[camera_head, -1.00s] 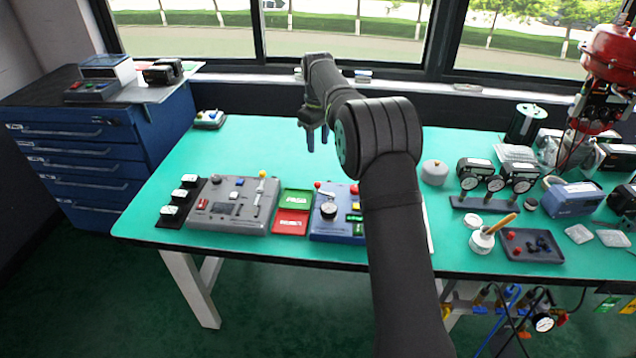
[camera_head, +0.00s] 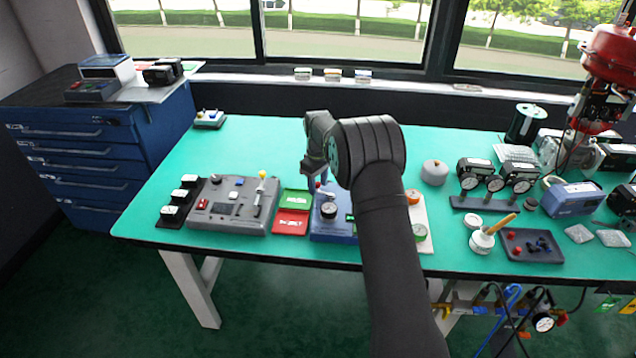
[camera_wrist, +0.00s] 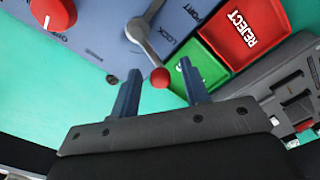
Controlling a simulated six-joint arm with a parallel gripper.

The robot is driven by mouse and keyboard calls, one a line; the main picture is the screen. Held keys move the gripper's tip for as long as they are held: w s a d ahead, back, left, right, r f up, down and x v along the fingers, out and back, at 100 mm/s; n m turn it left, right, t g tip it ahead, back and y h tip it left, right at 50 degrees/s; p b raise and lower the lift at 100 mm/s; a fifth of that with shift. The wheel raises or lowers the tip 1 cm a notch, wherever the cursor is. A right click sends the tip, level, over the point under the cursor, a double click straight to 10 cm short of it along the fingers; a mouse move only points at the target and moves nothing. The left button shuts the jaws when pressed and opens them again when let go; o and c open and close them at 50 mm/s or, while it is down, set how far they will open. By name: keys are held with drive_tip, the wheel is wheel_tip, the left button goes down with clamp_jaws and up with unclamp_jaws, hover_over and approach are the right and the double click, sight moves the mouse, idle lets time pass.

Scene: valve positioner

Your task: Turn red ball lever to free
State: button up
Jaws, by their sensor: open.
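The red ball lever shows in the wrist view as a red ball (camera_wrist: 160,77) on a grey metal arm (camera_wrist: 146,45). The arm pivots on a blue panel (camera_wrist: 100,30), and the word LOCK is printed beside it. My gripper (camera_wrist: 160,82) is open, with one blue-grey finger on each side of the ball. I cannot tell whether either finger touches it. In the head view my gripper (camera_head: 314,184) is low over the far left part of the blue panel (camera_head: 328,230), and my arm hides the panel's right part.
A red knob (camera_wrist: 52,12) is on the same panel. Green (camera_wrist: 205,70) and red REJECT (camera_wrist: 245,30) trays lie beside it. A grey control box (camera_head: 230,222) stands to the left in the head view.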

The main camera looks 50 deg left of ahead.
clamp_jaws()
drive_tip(key=shift+w, duration=0.1)
drive_tip(key=m, duration=0.1)
drive_tip(key=w+m, duration=0.1)
drive_tip(key=m, duration=0.1)
drive_tip(key=shift+w+a+m, duration=0.15)
drive_tip(key=shift+a+m, duration=0.1)
drive_tip(key=shift+m, duration=0.15)
drive_tip(key=m, duration=0.1)
drive_tip(key=w+m, duration=0.1)
drive_tip(key=m, duration=0.1)
drive_tip(key=shift+w+m, duration=0.25)
drive_tip(key=shift+m, duration=0.05)
drive_tip(key=m, duration=0.2)
drive_tip(key=w+m, duration=0.1)
drive_tip(key=shift+w+d, duration=0.1)
drive_tip(key=shift+d, duration=0.15)
drive_tip(key=shift+w+d+m, duration=0.2)
drive_tip(key=shift+w+m, duration=0.1)
drive_tip(key=shift+m, duration=0.6)
drive_tip(key=shift+w+d+m, duration=0.2)
drive_tip(key=shift+w+m, duration=0.05)
drive_tip(key=shift+m, duration=0.65)
